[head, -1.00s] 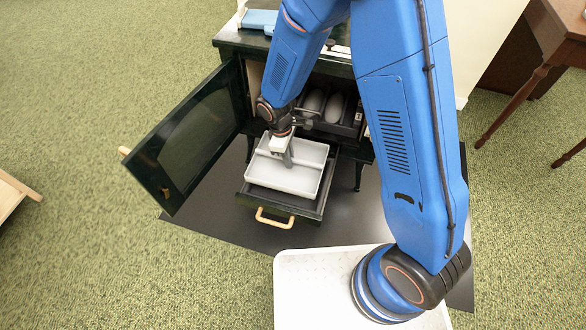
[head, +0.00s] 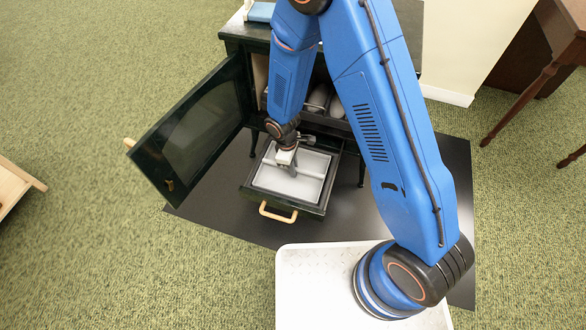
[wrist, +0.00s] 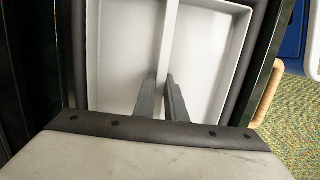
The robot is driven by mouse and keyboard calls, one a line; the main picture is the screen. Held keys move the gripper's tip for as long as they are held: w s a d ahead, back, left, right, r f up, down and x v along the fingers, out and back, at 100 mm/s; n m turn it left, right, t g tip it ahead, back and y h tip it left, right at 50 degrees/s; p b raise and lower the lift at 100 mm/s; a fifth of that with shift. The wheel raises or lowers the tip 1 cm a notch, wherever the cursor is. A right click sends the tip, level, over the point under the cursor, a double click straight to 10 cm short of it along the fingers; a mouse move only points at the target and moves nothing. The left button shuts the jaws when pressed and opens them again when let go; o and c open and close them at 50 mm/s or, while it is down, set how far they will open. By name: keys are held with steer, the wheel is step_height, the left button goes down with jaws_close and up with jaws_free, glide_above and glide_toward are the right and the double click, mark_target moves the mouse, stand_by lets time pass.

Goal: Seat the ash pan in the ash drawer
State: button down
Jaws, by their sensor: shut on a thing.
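The ash pan (head: 270,179) is a pale grey shallow tray with a raised bar across its middle. It lies inside the dark ash drawer (head: 313,208), which is pulled out below the stove and has a wooden handle (head: 278,212). In the head view the pan sits low, within the drawer's walls; whether it rests flat on the floor is hard to tell. My gripper (head: 291,172) is over the pan's middle. The wrist view shows its two fingers (wrist: 163,100) shut on the bar, with the pan (wrist: 205,60) between dark drawer walls (wrist: 268,50).
The dark green stove (head: 240,40) stands behind, its glazed door (head: 195,125) swung open to the left of the drawer. Grey oval pieces (head: 334,106) lie in the firebox. A black floor mat (head: 350,215) is below. A wooden table (head: 545,65) stands at right.

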steer(key=shift+f, duration=0.1)
steer(key=c, duration=2.2)
jaws_free()
steer(key=shift+f, duration=0.1)
steer(key=o, duration=0.4)
